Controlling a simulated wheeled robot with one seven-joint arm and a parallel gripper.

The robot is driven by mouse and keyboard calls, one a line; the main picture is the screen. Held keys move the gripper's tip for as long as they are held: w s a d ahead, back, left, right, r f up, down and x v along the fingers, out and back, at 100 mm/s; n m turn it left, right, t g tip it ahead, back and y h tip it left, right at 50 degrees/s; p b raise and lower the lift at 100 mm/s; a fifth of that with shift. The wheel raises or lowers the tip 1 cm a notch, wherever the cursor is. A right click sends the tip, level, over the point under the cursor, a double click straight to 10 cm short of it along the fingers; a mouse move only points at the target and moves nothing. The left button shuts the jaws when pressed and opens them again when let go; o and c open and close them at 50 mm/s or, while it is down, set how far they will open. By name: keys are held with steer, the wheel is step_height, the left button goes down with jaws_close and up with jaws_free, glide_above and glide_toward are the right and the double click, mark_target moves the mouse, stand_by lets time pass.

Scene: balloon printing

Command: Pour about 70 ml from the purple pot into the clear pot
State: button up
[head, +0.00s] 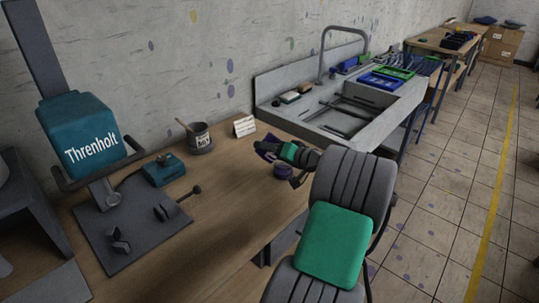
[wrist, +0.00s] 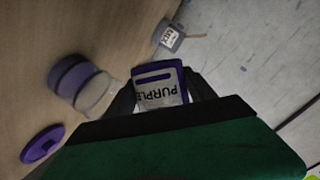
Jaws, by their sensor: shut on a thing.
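My gripper (head: 277,150) is shut on the purple pot, which carries a white "PURPLE" label. The purple pot (wrist: 160,84) sits between the two fingers in the wrist view, and part of it (head: 263,148) shows beyond the fingers in the head view. It is held above the table and looks strongly tilted. The clear pot (wrist: 82,84) stands on the table beside it, with purple in its lower part and a clear upper part. In the head view the clear pot (head: 283,171) is just below my gripper. No falling stream can be made out.
A purple lid (wrist: 42,145) lies on the table near the clear pot. A grey mug (head: 200,138) with a stick and a white card (head: 244,126) stand farther back. A teal press (head: 85,140) is at left, a sink (head: 345,110) at right.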

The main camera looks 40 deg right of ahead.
steer(key=shift+d+f+n+b, duration=0.1)
steer(key=shift+f+n+b, duration=0.35)
steer(key=shift+b, duration=0.7)
steer(key=shift+r+n+h+b, duration=0.1)
steer(key=shift+n+h+b, duration=0.3)
steer(key=shift+b, duration=0.2)
steer(key=shift+n+g+b, duration=0.25)
steer(key=shift+g+b, duration=0.05)
steer(key=shift+b, duration=0.1)
steer(key=shift+d+r, duration=0.1)
steer(key=shift+r, duration=0.2)
steer(key=shift+d+f+n+h+b, duration=0.15)
steer(key=shift+f+n+h+b, duration=0.35)
steer(key=shift+b, duration=0.7)
steer(key=b, duration=0.1)
steer(key=n+b, duration=0.1)
steer(key=b, duration=0.1)
steer(key=shift+s+d+f+g+h, duration=0.15)
steer(key=shift+d+g+h, duration=0.1)
steer(key=shift+g+h, duration=0.15)
steer(key=shift+r, duration=0.25)
